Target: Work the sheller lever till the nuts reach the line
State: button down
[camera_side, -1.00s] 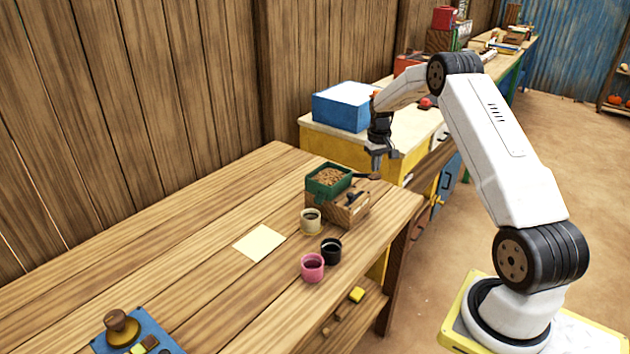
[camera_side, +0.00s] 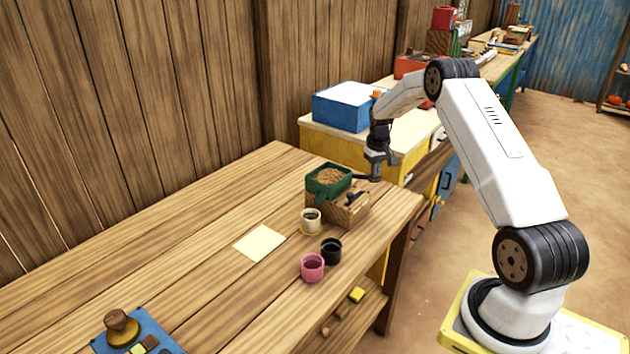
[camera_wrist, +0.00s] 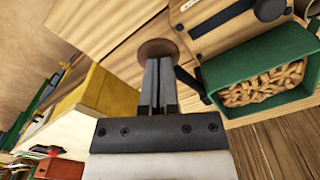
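The sheller is a wooden box (camera_side: 345,212) with a green hopper (camera_side: 322,191) of tan nuts (camera_wrist: 262,84) on top. Its dark lever (camera_wrist: 192,85) sticks out to the right in the side view and carries a round brown knob (camera_wrist: 158,48). My gripper (camera_side: 375,178) is at the lever's outer end. In the wrist view my gripper's fingers (camera_wrist: 159,62) are close together, with tips over the knob's edge and nothing visible between them. A cream cup (camera_side: 310,226) stands at the sheller's front, with something pale inside. Its line cannot be made out.
A black cup (camera_side: 331,251) and a pink cup (camera_side: 312,268) stand in front of the cream one. A pale paper sheet (camera_side: 259,243) lies to the left. A blue box (camera_side: 343,107) stands on the yellow cabinet behind. The table's left middle is clear.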

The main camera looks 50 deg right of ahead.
jog(key=shift+s+f, duration=0.2)
jog(key=shift+f, duration=1)
jog(key=shift+s+f, duration=0.15)
jog(key=shift+f, duration=1)
jog(key=shift+r, duration=0.1)
jog(key=shift+w+r, duration=0.2)
jog(key=shift+r, duration=1.6)
jog(key=shift+w+r, duration=0.15)
jog(key=shift+r, duration=1.65)
jog(key=shift+f, duration=0.25)
jog(key=shift+f, duration=0.35)
jog(key=shift+f, duration=0.35)
